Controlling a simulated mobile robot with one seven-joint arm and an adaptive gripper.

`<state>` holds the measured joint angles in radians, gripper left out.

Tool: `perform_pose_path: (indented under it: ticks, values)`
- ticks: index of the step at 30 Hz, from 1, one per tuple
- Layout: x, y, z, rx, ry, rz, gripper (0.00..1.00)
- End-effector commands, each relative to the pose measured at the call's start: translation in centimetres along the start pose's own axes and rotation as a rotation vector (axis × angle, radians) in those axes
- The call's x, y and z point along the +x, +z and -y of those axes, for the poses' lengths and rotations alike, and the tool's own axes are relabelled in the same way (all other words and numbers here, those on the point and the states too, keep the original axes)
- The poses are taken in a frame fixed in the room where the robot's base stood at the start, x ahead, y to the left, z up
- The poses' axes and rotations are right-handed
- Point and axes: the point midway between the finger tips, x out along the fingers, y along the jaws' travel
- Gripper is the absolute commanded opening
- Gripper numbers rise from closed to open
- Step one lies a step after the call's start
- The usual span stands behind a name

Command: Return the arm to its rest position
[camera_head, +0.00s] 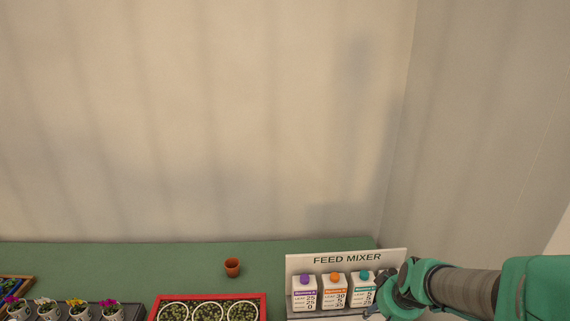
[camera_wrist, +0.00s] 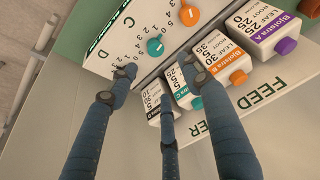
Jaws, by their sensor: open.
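My gripper (camera_head: 388,282) is at the lower right of the head view, at the right end of the feed mixer (camera_head: 346,259). In the wrist view my gripper (camera_wrist: 158,76) shows blue fingers spread apart, with nothing held between them. The fingers reach over the white cartons and the dial panel (camera_wrist: 112,40) of the mixer. I cannot tell whether they touch anything. My arm extends in from the right edge of the head view.
Cartons with purple (camera_head: 305,279), orange (camera_head: 335,277) and teal (camera_head: 364,275) caps stand in the mixer. A terracotta pot (camera_head: 232,267) stands on the green bench (camera_head: 170,262). A red tray (camera_head: 262,299) and flower pots (camera_head: 80,309) are left. A wall stands behind.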

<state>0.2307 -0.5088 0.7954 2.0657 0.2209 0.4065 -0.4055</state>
Motion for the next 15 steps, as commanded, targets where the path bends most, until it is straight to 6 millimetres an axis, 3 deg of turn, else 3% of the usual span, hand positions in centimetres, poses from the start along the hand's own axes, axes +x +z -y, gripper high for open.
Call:
perform_pose_path:
  ticks: [8, 15]
  values:
    - [-9.3, -0.8, 3.5, -0.019, -0.016, -0.034, 0.49]
    - [-19.5, 1.8, 6.9, -0.028, -0.020, -0.062, 0.49]
